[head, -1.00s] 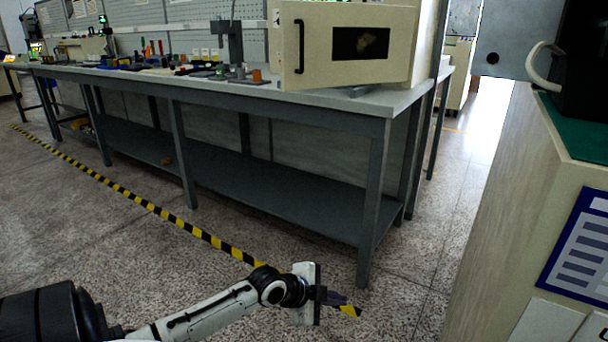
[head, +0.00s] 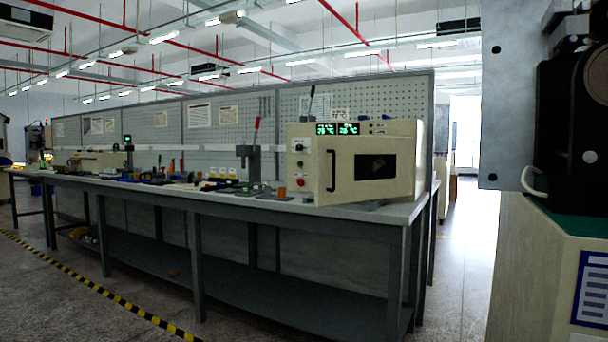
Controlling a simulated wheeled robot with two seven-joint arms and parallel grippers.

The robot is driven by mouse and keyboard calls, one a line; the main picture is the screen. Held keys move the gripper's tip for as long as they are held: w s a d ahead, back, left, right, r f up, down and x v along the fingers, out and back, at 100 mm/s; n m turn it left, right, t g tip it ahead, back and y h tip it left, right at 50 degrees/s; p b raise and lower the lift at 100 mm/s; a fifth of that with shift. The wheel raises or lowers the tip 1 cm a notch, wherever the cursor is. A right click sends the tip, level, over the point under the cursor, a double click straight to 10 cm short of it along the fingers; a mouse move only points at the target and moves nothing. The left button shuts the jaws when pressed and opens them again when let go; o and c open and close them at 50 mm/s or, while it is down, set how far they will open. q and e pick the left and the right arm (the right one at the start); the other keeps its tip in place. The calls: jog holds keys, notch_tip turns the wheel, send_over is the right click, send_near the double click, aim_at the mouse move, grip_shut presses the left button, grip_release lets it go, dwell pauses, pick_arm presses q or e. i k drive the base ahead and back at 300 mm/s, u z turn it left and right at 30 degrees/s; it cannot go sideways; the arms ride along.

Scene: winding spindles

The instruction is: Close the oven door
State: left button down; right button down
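The cream oven (head: 301,159) stands on the right end of the long workbench. Its door (head: 338,191) has a dark window (head: 375,167) and a black vertical handle (head: 331,170) near its left edge. The door's left edge seems to stand out toward me from the oven front, so it looks ajar, with its hinge side at the right. How wide the gap is cannot be told. Green displays (head: 337,129) show above the door. Neither of my grippers is in view.
The grey workbench (head: 270,206) holds a lever press (head: 250,155) and small parts left of the oven. A cabinet (head: 535,270) with dark equipment on it (head: 575,130) stands close at the right. Floor (head: 150,290) is open before the bench, with striped tape.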

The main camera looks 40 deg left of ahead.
aim_at(348, 168)
jog(key=u, duration=0.85)
jog(key=i, duration=0.85)
jog(key=u, duration=0.75)
jog(key=i, duration=1.45)
jog(key=z, duration=0.55)
